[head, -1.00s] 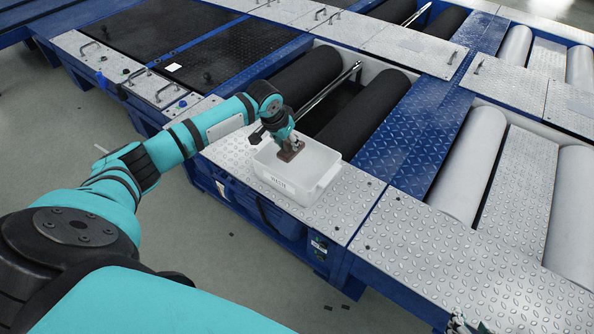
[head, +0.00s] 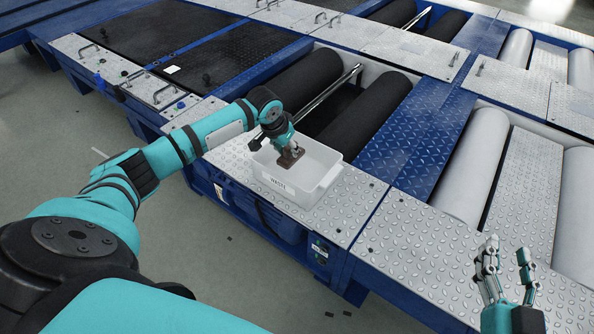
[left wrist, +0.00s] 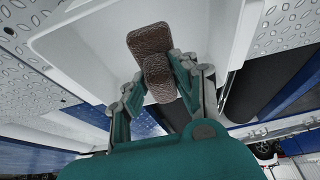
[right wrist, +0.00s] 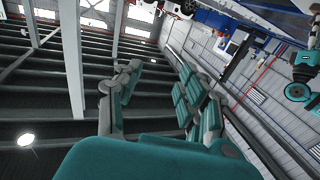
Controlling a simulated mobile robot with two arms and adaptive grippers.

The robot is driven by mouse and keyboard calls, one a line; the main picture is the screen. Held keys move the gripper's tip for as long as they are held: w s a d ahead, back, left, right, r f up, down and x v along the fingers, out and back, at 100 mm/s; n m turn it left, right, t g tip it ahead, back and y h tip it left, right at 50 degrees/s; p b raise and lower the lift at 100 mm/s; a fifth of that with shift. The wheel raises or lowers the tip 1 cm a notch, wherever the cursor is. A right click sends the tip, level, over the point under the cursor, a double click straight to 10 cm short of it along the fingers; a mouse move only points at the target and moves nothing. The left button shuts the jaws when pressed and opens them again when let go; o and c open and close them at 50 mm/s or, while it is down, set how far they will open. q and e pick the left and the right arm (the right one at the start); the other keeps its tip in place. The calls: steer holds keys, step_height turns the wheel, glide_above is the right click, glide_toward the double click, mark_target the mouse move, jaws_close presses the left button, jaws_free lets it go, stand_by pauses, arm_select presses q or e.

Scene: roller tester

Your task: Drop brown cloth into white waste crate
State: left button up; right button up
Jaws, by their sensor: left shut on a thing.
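The white waste crate (head: 314,190) stands on the silver tread plate beside the black rollers, its label facing the front. My left gripper (head: 291,154) is over the crate's opening, shut on the brown cloth (head: 287,160). In the left wrist view the brown cloth (left wrist: 150,45) is pinched between the fingers (left wrist: 157,85), with the crate's white interior (left wrist: 90,45) behind it. I cannot tell whether the cloth touches the crate floor. My right gripper (head: 505,272) is open and empty at the lower right; its spread fingers (right wrist: 155,85) also show in the right wrist view.
Black rollers (head: 368,118) lie behind the crate, with a gap and a metal bar between them. Blue tread plate (head: 410,135) and white rollers (head: 470,165) are to the right. The silver plate (head: 425,235) right of the crate is clear.

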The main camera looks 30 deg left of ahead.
arm_select(q)
steer(key=shift+f, duration=0.1)
arm_select(e)
steer(key=shift+a+r+t, duration=0.1)
steer(key=shift+r+t, duration=0.4)
steer(key=shift+r, duration=0.3)
arm_select(q)
steer(key=o, duration=1.1)
steer(key=v, duration=1.2)
